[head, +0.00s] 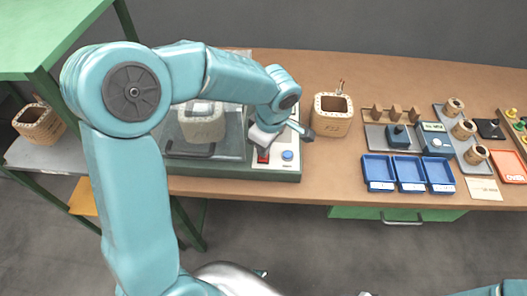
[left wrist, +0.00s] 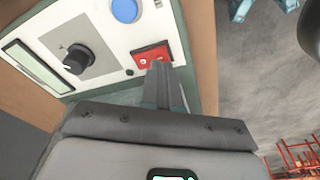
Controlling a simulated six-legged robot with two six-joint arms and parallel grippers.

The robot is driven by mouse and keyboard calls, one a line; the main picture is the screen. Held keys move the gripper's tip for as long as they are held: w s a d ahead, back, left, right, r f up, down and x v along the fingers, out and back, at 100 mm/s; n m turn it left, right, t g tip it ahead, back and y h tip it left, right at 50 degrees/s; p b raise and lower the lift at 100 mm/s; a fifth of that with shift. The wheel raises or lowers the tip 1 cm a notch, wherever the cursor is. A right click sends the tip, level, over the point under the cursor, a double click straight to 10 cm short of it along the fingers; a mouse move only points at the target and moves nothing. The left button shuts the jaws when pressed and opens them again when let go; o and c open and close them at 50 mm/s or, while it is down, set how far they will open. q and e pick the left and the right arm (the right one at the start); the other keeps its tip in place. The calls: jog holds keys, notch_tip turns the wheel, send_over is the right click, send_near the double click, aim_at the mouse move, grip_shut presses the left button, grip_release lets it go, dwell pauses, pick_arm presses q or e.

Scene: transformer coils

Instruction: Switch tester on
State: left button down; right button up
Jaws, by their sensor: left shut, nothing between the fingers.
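The tester (head: 240,172) is a green-based unit on the bench with a clear cover over a beige coil (head: 202,124). Its pale control panel (head: 272,162) carries a red rocker switch (head: 263,156) and a blue round button (head: 287,155). In the left wrist view the red switch (left wrist: 152,52) sits beside the blue button (left wrist: 124,10), a black knob (left wrist: 78,58) and a display (left wrist: 37,66). My left gripper (left wrist: 160,72) is shut and empty, its fingertips at the switch's near edge. I cannot tell whether they touch it. The switch's position is unclear.
Another beige coil (head: 332,114) stands right of the tester. Blue trays (head: 409,187), a small meter (head: 435,139) and small coils (head: 463,129) lie farther right. Another coil (head: 39,124) is on the left shelf.

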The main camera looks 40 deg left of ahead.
pick_arm(q)
jog(key=shift+f+b, duration=0.8)
jog(key=shift+b, duration=0.05)
dwell(0.9)
jog(key=shift+r, duration=0.1)
jog(key=shift+r+p, duration=2.15)
jog(key=shift+r, duration=1.3)
jog(key=shift+s+f, duration=0.1)
jog(key=shift+s, duration=0.05)
